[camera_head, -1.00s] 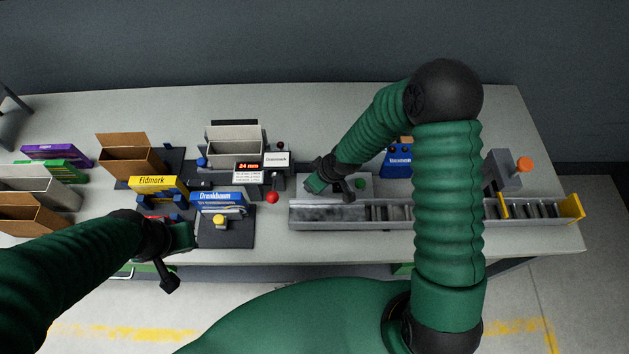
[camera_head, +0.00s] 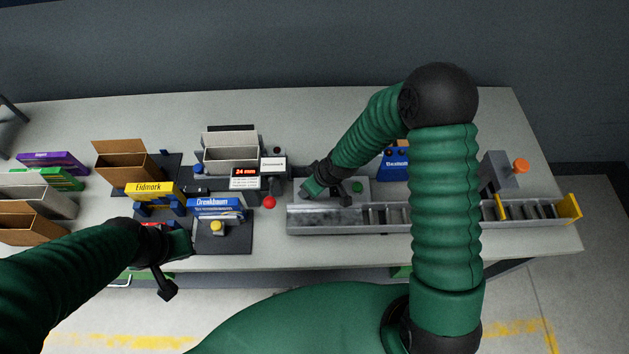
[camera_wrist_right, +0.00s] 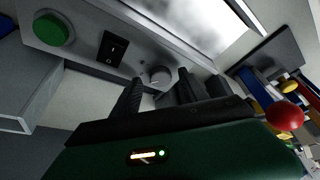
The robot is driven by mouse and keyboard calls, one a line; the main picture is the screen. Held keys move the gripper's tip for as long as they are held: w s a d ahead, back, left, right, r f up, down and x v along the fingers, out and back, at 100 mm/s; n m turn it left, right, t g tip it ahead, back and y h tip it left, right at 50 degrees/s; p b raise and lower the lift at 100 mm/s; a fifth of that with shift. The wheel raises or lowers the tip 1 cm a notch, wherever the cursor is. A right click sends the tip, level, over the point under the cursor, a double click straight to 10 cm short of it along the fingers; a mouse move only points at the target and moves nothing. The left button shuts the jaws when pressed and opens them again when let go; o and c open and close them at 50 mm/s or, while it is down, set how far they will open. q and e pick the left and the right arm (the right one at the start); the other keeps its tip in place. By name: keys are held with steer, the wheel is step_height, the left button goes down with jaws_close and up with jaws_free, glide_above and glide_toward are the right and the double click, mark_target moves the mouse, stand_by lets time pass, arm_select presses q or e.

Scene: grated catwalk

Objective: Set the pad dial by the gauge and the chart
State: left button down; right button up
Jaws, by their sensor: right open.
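The dial (camera_wrist_right: 160,76) is a small grey round knob on a grey panel in the right wrist view. My right gripper (camera_wrist_right: 158,92) is open, with its two dark fingers on either side of the dial in the picture; I cannot tell if they touch it. In the head view my right gripper (camera_head: 312,190) is over the left end of the grey panel (camera_head: 333,198), and the dial is hidden there. The gauge (camera_head: 244,171) shows red digits reading 24 mm. A white printed card (camera_head: 243,183), perhaps the chart, is just below it, too small to read. My left gripper (camera_head: 180,245) is at the front left; its jaws are unclear.
A green button (camera_wrist_right: 53,30) and a black rocker switch (camera_wrist_right: 112,48) share the panel. A red ball knob (camera_head: 269,202) stands left of it. A long grey trough (camera_head: 345,220) runs along the front. Cartons, including yellow Eidmark (camera_head: 150,189) and blue Drenkbaum (camera_head: 216,205), crowd the left.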

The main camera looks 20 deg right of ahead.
steer(key=p+v, duration=0.2)
steer(key=v, duration=1.4)
steer(key=shift+r, duration=0.25)
steer(key=shift+s, duration=0.1)
steer(key=s+d+f+m+g+h+b, duration=0.1)
steer(key=s+d+f+m+h+b, duration=0.1)
steer(key=s+f+m+b, duration=0.3)
steer(key=s+b, duration=0.2)
steer(key=s, duration=0.2)
steer(key=shift+d+f+m, duration=0.25)
steer(key=shift+f+m, duration=0.15)
steer(key=shift+d, duration=0.1)
